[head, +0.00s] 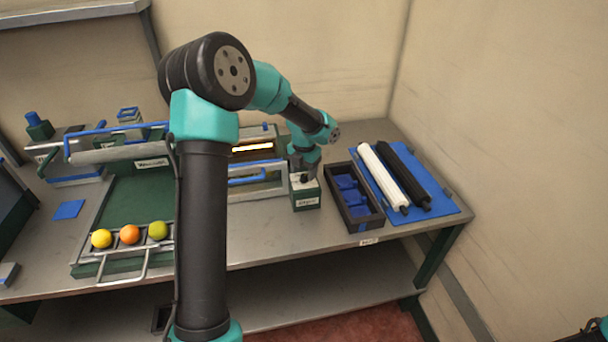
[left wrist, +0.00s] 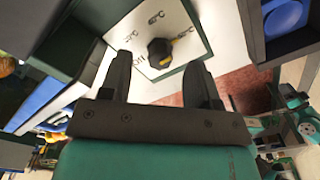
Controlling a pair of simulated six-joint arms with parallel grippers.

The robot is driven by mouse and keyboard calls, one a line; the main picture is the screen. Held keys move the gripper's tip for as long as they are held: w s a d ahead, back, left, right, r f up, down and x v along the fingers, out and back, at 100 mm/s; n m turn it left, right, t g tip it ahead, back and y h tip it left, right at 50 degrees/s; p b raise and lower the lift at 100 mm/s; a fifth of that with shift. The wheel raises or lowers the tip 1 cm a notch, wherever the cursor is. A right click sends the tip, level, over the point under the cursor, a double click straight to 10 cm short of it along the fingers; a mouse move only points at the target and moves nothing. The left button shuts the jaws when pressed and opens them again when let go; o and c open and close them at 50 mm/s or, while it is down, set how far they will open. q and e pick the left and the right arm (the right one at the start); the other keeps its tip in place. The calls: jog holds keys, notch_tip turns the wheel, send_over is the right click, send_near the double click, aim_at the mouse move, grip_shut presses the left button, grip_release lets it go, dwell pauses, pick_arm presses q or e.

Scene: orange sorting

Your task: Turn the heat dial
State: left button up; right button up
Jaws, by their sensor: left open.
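The heat dial is a black knob with a yellow pointer mark (left wrist: 160,50), on the pale top plate of a small box with printed marks around it. In the head view the green and white dial box (head: 306,197) stands near the bench's front edge, its knob mostly hidden by my gripper. My left gripper (head: 304,168) points down over the box. In the left wrist view the open left gripper (left wrist: 160,72) has one finger on each side of the knob, with gaps showing; I cannot tell the exact height. My right gripper is not in view; only a sliver of the arm shows.
A dark tray with blue compartments (head: 337,181) stands close right of the dial box. Beyond it, a white and a black roller lie on a blue mat (head: 438,198). An oven-like unit with a glowing slot (head: 252,148) is behind left. Three fruits (head: 129,234) sit in a rack.

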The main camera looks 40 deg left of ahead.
aim_at(304, 175)
pick_arm(q)
notch_tip(304, 175, up, 10)
dwell(0.4)
dwell(0.3)
